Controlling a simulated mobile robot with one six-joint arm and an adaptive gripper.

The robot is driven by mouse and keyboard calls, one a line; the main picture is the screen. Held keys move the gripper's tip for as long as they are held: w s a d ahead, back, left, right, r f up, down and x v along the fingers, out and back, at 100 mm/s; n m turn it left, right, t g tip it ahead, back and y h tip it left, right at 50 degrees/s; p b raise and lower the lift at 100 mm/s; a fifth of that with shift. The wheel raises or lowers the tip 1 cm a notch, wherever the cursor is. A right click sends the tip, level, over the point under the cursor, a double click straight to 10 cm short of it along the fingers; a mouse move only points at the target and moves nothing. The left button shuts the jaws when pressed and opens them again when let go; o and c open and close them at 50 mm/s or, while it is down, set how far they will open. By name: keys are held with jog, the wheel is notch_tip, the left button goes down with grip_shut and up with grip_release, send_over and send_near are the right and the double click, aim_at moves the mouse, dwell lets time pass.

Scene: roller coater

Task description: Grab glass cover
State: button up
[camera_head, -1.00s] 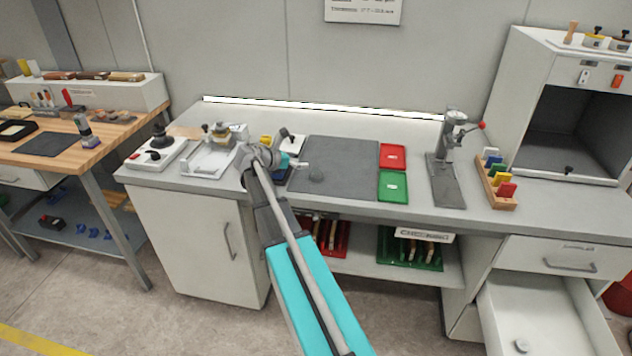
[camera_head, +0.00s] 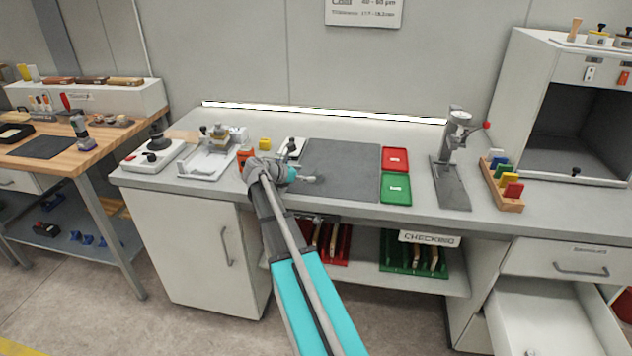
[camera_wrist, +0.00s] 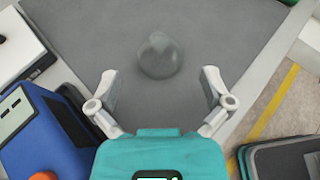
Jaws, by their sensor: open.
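The glass cover (camera_wrist: 160,56) is a small, see-through grey dome on the dark grey mat (camera_wrist: 105,18) in the wrist view. My gripper (camera_wrist: 160,82) is open, with one finger on each side of the picture. The cover lies ahead of the fingertips, roughly centred between them, and nothing is between the fingers. In the head view my gripper (camera_head: 308,179) is over the front left part of the mat, and I cannot make out the cover clearly there.
A blue device (camera_wrist: 45,135) stands close to my left finger in the wrist view. A red tray (camera_head: 395,159) and a green tray (camera_head: 395,188) lie right of the mat. A stand with a red-knobbed lever (camera_head: 453,165) is farther right. The bench's front edge is near.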

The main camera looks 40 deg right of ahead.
aim_at(316, 174)
dwell(0.3)
jog(key=shift+b+x, duration=0.95)
jog(key=shift+x, duration=1.55)
jog(key=shift+s, duration=0.1)
jog(key=c, duration=1.1)
